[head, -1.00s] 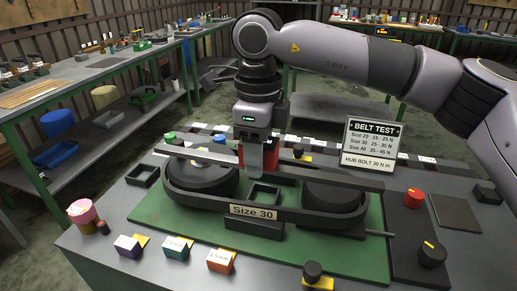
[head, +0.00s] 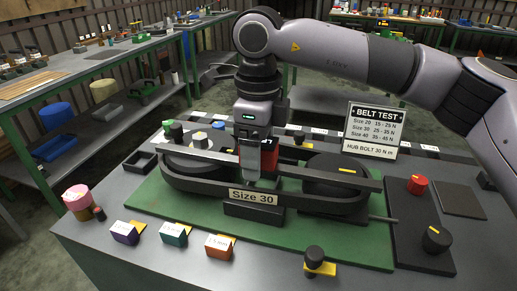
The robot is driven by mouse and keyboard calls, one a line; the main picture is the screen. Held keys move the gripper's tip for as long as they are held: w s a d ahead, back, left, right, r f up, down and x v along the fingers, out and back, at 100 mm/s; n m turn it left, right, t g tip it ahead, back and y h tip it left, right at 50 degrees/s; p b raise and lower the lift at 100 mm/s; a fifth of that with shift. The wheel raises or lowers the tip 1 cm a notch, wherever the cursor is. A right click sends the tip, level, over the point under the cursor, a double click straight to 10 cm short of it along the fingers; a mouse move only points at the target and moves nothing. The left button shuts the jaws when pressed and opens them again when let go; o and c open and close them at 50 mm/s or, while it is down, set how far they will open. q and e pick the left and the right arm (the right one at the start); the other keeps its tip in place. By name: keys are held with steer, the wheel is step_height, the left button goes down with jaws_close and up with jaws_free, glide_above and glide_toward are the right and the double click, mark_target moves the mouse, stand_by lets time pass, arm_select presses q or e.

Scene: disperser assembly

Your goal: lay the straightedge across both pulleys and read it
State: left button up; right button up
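The straightedge (head: 325,174) is a long grey bar. It spans from over the left pulley (head: 208,142) to over the right pulley (head: 335,167), in front of their hubs. I cannot tell whether it touches both pulley faces. A dark belt (head: 180,179) marked "Size 30" runs around both pulleys. My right gripper (head: 252,166) points down at the bar's middle and is shut on it. A red piece (head: 270,154) shows beside the fingers, partly hidden by them. My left gripper is out of view.
The green base plate (head: 160,214) lies on the grey bench. A "BELT TEST" sign (head: 373,130) stands behind right. Purple (head: 125,232), teal (head: 173,234) and orange (head: 219,246) blocks line the front. Red (head: 418,184) and black (head: 436,239) knobs are at right.

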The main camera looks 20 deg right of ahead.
steer(key=shift+f, duration=0.1)
step_height(320, 180, up, 7)
steer(key=shift+r, duration=0.15)
stand_by(0.3)
stand_by(0.5)
